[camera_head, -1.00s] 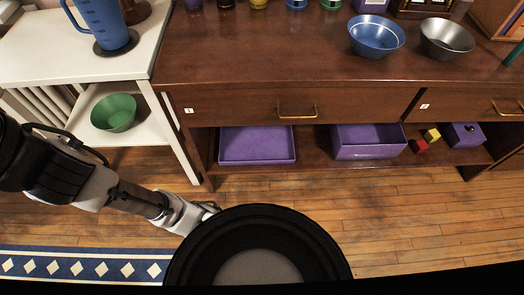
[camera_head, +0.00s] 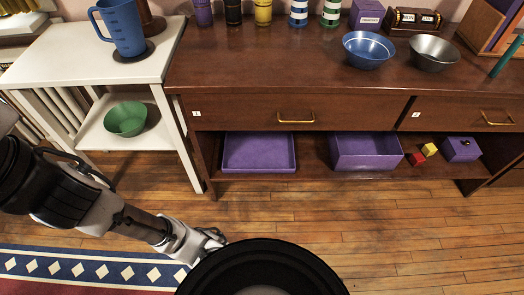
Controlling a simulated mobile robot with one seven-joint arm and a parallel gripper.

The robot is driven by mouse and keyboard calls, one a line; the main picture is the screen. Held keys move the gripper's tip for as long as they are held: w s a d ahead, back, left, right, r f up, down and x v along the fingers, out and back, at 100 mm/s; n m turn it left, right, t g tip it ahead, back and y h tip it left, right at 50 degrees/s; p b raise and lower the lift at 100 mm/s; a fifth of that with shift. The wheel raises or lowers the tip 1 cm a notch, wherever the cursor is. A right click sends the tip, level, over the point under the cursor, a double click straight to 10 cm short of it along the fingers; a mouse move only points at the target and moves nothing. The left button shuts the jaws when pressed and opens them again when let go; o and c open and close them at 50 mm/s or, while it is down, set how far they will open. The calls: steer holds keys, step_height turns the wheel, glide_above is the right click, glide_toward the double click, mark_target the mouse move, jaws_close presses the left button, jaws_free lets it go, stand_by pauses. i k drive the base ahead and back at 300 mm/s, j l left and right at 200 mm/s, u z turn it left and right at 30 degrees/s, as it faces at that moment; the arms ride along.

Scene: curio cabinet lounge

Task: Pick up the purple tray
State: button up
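The purple tray (camera_head: 259,153) is a flat, shallow, rectangular tray. It lies on the low open shelf of the brown cabinet, below the left drawer, and looks empty. My gripper (camera_head: 218,238) is low in front of the cabinet, over the wooden floor, apart from the tray and nearer to me. Its fingers are small and partly hidden by the dark round part of my body, so I cannot tell whether they are open or shut.
A deeper purple box (camera_head: 365,152) stands right of the tray on the shelf, with small blocks (camera_head: 429,149) and a small purple box (camera_head: 462,149) beyond. A white side table (camera_head: 150,78) stands left. The floor (camera_head: 340,215) ahead is clear.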

mark_target(245, 152)
steer(key=l, duration=0.95)
steer(key=i+l, duration=0.15)
steer(key=l, duration=0.75)
steer(key=i, duration=0.95)
steer(key=j+u, duration=0.05)
